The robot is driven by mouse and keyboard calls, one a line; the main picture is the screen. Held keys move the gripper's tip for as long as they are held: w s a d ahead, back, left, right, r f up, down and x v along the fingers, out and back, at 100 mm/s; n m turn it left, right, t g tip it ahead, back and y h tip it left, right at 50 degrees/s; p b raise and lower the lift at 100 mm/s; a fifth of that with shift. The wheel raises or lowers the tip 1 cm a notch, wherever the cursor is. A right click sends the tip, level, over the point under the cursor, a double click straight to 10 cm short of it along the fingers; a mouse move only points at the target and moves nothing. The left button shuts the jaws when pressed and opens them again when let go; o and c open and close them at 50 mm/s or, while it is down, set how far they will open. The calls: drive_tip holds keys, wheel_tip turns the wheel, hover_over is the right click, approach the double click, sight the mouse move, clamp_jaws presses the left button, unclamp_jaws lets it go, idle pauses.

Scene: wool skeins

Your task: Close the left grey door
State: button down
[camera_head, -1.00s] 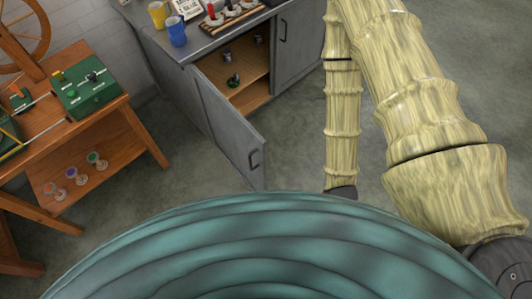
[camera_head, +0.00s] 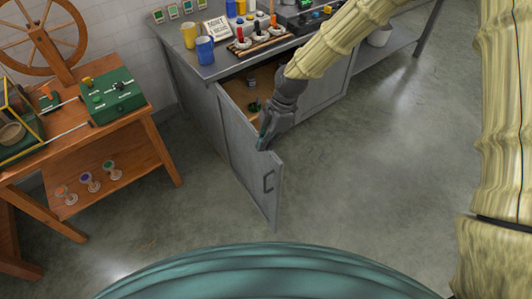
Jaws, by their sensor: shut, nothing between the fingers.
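The left grey door (camera_head: 245,155) of the grey cabinet stands open, swung out toward me, with a dark handle (camera_head: 268,182) near its free edge. My gripper (camera_head: 263,142) is at the door's top edge, on its inner, right-hand side. Its fingers look shut and hold nothing. I cannot tell whether they touch the door. Behind my gripper, part of the cabinet's wooden interior (camera_head: 232,90) shows, with small dark items inside. The right grey door (camera_head: 325,102) is closed and partly hidden by my arm.
A wooden table (camera_head: 75,155) with a green box (camera_head: 112,95) stands at left. The floor (camera_head: 370,190) right of the door is clear.

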wheel_tip(320, 180, down, 7)
drive_tip(key=w+n+p, duration=0.1)
drive_tip(key=w+p, duration=0.1)
drive_tip(key=p, duration=0.2)
drive_tip(key=shift+n, duration=0.3)
idle(0.5)
drive_tip(key=shift+w+d+r, duration=0.15)
